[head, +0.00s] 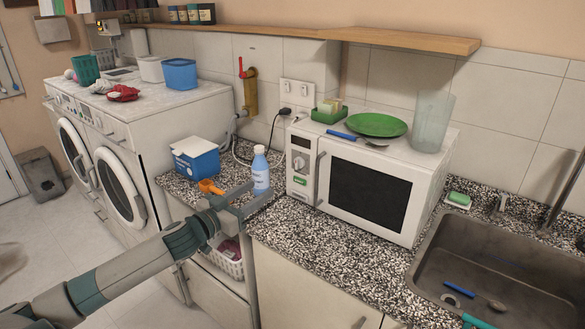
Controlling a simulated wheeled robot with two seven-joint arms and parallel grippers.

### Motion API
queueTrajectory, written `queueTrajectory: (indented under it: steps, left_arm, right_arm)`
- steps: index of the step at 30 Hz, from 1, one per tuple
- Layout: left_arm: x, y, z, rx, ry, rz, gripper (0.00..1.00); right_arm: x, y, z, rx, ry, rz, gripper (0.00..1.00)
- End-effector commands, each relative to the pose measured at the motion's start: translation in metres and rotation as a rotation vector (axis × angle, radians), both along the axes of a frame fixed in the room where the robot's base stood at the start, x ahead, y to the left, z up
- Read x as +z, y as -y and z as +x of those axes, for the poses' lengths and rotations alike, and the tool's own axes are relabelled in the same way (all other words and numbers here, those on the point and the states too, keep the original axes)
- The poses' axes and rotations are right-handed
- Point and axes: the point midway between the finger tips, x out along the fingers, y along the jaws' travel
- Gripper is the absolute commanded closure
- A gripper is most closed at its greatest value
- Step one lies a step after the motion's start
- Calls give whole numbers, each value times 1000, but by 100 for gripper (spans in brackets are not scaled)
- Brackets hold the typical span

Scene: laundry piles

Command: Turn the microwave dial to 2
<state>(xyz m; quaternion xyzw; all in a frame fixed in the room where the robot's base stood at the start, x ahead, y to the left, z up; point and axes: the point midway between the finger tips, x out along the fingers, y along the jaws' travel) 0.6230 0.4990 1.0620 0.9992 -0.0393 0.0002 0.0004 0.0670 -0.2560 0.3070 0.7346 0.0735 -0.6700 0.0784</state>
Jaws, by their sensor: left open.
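The white microwave (365,190) stands on the speckled counter against the tiled wall, its door shut. Its control panel is on the left of the front, with a round dial (299,163) and a green button (300,181) below it. The dial's marks are too small to read. My left gripper (258,194) is open and empty, left of the microwave and lower than the dial, apart from both. Its fingers are near the foot of a bottle (261,172); I cannot tell whether they touch it. My right gripper is not in view.
A blue-and-white box (195,158) and an orange scoop (210,187) lie left of the bottle. A green plate (376,125), a spoon, a sponge tray and a clear tumbler (432,122) sit on the microwave. The sink (430,262) is at right. Counter before the microwave is clear.

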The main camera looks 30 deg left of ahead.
Motion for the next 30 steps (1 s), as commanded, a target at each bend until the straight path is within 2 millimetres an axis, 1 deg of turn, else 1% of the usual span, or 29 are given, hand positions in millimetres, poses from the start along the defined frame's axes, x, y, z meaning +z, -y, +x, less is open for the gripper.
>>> queueTrajectory:
  steps: [5,11,30]
  left_arm:
    - [2,0,12,1,2,-1,53]
    - [3,2,33,1,2,-1,53]
    - [3,8,109,2,1,0,53]
  right_arm:
    - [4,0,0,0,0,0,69]
    - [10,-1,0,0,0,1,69]
    - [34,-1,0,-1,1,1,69]
